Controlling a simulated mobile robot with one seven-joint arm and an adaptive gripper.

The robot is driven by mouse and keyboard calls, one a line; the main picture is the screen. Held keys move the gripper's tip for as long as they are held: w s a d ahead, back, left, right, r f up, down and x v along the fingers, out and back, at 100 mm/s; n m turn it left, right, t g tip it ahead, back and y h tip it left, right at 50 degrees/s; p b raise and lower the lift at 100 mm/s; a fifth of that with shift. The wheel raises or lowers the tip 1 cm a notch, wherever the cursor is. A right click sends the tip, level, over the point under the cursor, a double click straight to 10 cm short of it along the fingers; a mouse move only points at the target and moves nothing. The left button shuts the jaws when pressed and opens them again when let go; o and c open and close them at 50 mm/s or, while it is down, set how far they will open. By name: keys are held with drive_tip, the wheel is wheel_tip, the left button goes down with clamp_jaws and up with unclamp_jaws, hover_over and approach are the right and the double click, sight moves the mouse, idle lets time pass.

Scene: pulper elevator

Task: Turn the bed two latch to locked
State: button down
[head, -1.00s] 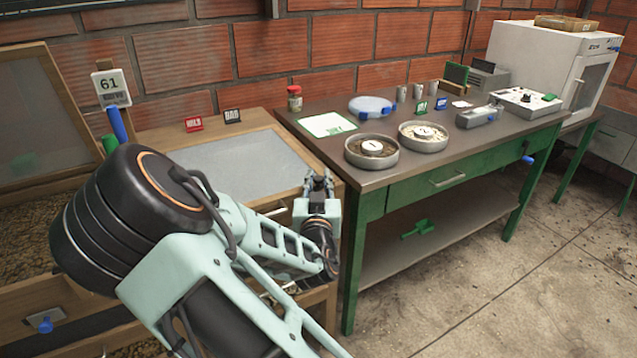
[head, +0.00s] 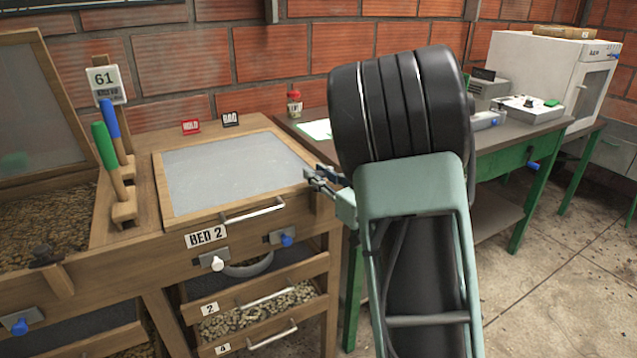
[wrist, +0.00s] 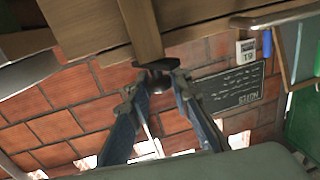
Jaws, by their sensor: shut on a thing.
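Bed two is the wooden unit labelled "BED 2" (head: 206,236), with a grey-topped lid (head: 228,174). Its front carries a metal plate with a white knob (head: 212,262) and another with a blue knob (head: 284,240). My gripper (head: 318,180) is at the lid's front right corner, away from both knobs. In the wrist view my gripper (wrist: 157,82) has its fingers either side of a dark round piece (wrist: 156,66) at the end of a wooden bar (wrist: 141,28), and is shut on it. I cannot tell whether this piece is the latch.
A green-framed table (head: 493,165) stands on the right, partly behind my arm. Green (head: 107,148) and blue (head: 111,122) handles stand upright on the left. Drawers (head: 262,308) with metal handles are below the lid. The floor at right is clear.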

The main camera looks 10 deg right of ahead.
drive_tip(key=n+g+y, duration=0.1)
drive_tip(key=y, duration=0.1)
drive_tip(key=n+g+y, duration=0.1)
drive_tip(key=n+y, duration=0.1)
drive_tip(key=shift+w+d+r+g, duration=0.1)
drive_tip(key=shift+d+g, duration=0.1)
drive_tip(key=shift+g, duration=0.2)
drive_tip(key=shift+a+n+g+y+p, duration=0.2)
drive_tip(key=shift+n+g+y+p, duration=0.5)
drive_tip(key=shift+n+g+y, duration=1.6)
drive_tip(key=shift+g, duration=0.5)
drive_tip(key=c, duration=1.8)
unclamp_jaws()
drive_tip(key=shift+o, duration=0.2)
drive_tip(key=v, duration=1.2)
drive_tip(key=shift+a, duration=0.1)
